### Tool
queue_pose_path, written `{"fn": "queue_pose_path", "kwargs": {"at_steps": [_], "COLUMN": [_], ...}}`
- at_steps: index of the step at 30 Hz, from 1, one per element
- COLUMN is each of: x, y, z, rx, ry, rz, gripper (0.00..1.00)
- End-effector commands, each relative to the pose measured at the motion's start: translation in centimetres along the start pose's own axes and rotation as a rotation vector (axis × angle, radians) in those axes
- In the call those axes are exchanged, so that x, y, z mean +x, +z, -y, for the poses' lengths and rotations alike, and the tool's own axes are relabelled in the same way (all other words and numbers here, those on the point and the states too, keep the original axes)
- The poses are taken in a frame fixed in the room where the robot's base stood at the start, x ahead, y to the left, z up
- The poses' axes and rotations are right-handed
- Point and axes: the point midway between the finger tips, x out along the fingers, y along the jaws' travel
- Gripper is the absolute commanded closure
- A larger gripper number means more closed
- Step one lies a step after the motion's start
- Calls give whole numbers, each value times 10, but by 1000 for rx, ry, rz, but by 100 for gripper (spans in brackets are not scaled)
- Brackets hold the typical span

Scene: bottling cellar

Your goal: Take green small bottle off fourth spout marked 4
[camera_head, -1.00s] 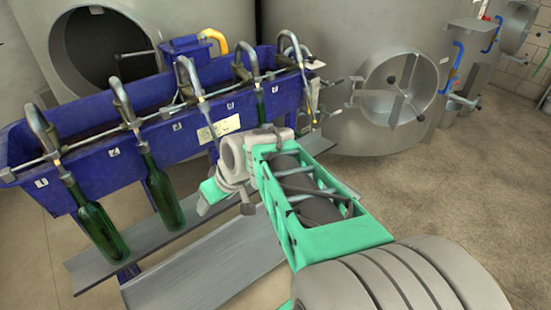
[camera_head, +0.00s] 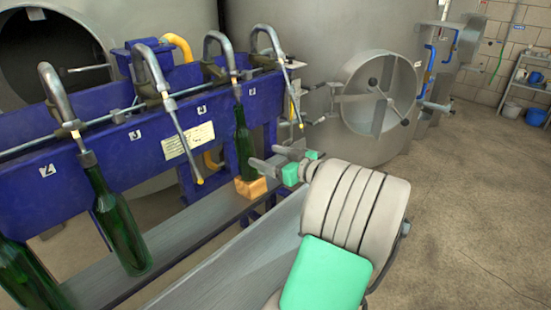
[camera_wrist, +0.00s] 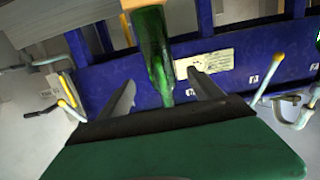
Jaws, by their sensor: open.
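The green small bottle (camera_head: 243,143) hangs upright under the fourth spout (camera_head: 222,52) of the blue filler, just right of a small label (camera_head: 201,110). Its base is at an orange-tan block (camera_head: 251,188) on the grey shelf. My gripper (camera_head: 270,161) is open just to the right of the bottle, with its fingers pointing at it. In the wrist view the bottle (camera_wrist: 154,50) shows upside down, in the gap between the two open fingers (camera_wrist: 160,95). I cannot tell whether a finger touches it.
Two larger green bottles, one of them here (camera_head: 120,232), stand under the first two spouts at left. Spout tubes hang empty on both sides, at the third (camera_head: 185,140) and fifth (camera_head: 296,95). A steel tank (camera_head: 375,95) stands behind; the floor at right is clear.

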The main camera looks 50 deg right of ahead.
Motion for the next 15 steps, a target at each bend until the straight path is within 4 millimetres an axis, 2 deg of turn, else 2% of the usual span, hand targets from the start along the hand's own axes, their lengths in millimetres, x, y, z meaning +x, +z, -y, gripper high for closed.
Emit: {"fn": "queue_pose_path", "kwargs": {"at_steps": [15], "x": [41], "y": [0], "z": [-1], "rx": [2], "ry": [1], "rz": [2], "gripper": [25]}}
